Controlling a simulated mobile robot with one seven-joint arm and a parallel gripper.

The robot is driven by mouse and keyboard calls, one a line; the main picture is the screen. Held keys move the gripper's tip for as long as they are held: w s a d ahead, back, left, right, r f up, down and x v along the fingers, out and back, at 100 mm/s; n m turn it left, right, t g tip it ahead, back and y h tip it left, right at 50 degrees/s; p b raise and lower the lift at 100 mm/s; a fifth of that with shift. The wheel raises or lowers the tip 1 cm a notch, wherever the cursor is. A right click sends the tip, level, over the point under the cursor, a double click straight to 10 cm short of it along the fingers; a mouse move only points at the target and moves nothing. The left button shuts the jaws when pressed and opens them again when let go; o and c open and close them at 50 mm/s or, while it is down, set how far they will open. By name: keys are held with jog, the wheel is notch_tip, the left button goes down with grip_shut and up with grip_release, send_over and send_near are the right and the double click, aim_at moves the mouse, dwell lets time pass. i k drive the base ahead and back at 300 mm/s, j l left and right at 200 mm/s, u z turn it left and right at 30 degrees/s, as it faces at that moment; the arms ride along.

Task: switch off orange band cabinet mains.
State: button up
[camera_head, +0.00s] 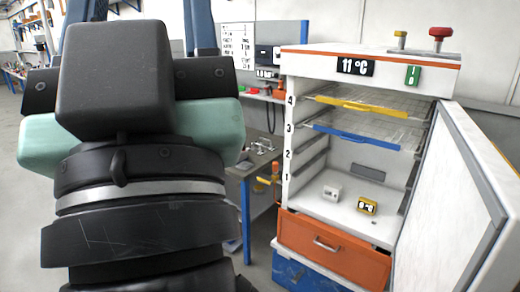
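The white cabinet with an orange band (392,56) along its top edge stands at the right. A small green switch (413,75) with white marks sits on its upper front, right of a black display (355,66) reading 11 °C. The switch's position is too small to tell. The end of my arm (130,130), black with pale green parts, fills the left of the picture, well left of the switch. My gripper's fingers are hidden, so I cannot see if they are open or shut.
The cabinet door (455,205) stands open at the right. Inside are a yellow-edged shelf (350,104), a blue-edged shelf (355,135) and two small blocks. A red knob (440,34) and a yellow knob (400,37) stand on top. An orange drawer (330,250) is below. A workbench (250,165) stands behind.

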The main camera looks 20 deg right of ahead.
aim_at(412, 76)
jog(key=z, duration=1.25)
jog(key=i+j, duration=1.25)
jog(key=i, duration=0.2)
jog(key=i+j+u, duration=0.1)
jog(key=i+j, duration=0.55)
jog(key=i, duration=0.05)
